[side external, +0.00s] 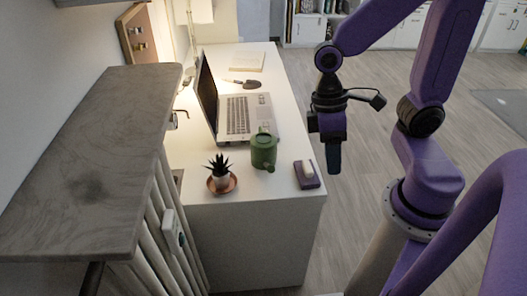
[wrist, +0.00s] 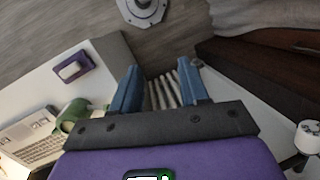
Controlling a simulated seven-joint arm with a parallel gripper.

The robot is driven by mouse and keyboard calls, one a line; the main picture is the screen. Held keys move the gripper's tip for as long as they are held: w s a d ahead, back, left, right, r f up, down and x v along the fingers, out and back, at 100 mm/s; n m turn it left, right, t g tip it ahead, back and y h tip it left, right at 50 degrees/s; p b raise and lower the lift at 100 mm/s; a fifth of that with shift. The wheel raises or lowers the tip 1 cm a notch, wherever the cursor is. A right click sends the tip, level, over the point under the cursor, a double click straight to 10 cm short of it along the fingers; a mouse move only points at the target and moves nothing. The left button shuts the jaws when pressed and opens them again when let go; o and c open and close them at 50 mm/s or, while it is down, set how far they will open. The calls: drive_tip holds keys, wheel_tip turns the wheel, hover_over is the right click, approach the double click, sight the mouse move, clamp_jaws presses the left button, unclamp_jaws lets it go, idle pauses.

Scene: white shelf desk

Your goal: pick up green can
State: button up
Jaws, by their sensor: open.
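The green can (side external: 263,151), which looks like a small watering can with a handle and spout, stands upright on the white desk near its front end. In the wrist view the green can (wrist: 76,112) is at the left, partly hidden behind my gripper's body. My gripper (side external: 333,168) hangs to the right of the can, past the desk's right edge and apart from the can. In the wrist view its two blue fingers (wrist: 162,75) are spread with nothing between them.
On the white desk (side external: 285,205) are an open laptop (side external: 237,116) behind the can, a small potted plant (side external: 220,175) left of it and a purple tray (side external: 307,175) with a white block right of it. A dark trowel-like tool (side external: 250,83) and a notebook (side external: 247,61) lie farther back.

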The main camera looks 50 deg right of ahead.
drive_tip(key=w+d+f+m+g+y, duration=0.15)
drive_tip(key=w+f+m+y, duration=0.3)
drive_tip(key=w+m, duration=0.6)
drive_tip(key=m+t+y, duration=0.3)
drive_tip(key=m+t, duration=1.2)
drive_tip(key=m, duration=1)
approach(264, 132)
drive_tip(key=s+d+f, duration=0.2)
drive_tip(key=s+d, duration=0.1)
drive_tip(key=d, duration=0.5)
drive_tip(key=x, duration=1.2)
drive_tip(key=shift+w+r, duration=0.15)
drive_tip(key=shift+r, duration=0.1)
drive_tip(key=shift+r+x, duration=0.15)
drive_tip(key=shift+x, duration=1.2)
drive_tip(key=shift+r+x, duration=0.1)
drive_tip(key=shift+x, duration=1.3)
drive_tip(key=shift+w, duration=0.15)
clamp_jaws()
